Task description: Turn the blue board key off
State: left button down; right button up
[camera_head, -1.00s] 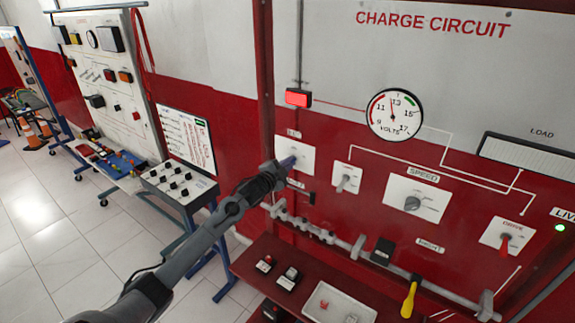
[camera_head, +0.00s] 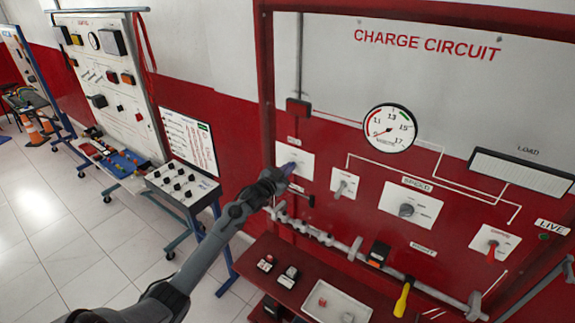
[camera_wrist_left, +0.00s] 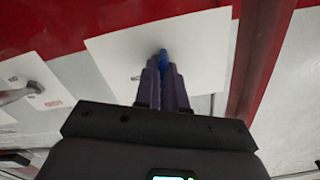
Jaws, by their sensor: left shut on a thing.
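The blue key (camera_wrist_left: 163,58) stands out from a white plate (camera_wrist_left: 205,45) in the left wrist view. In the head view the same white plate (camera_head: 303,158) is at the left end of the red charge circuit board (camera_head: 340,230). My left gripper (camera_head: 287,170) is at this plate, shut on the blue key. In the left wrist view its two dark fingers (camera_wrist_left: 163,75) close around the key, hiding most of it. The key's exact angle is hard to tell.
The lamp box (camera_head: 298,107) is dark red and the live light (camera_head: 544,237) is dark. The volts gauge (camera_head: 389,128) needle points low. A small switch plate (camera_head: 344,184) is close on the right. A shelf below holds a tray (camera_head: 335,302) and a yellow-handled screwdriver (camera_head: 403,298).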

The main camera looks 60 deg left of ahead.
pick_arm(q)
jog(key=shift+n+p, duration=1.3)
jog(key=shift+n, duration=0.9)
jog(key=c, duration=1.2)
grip_release()
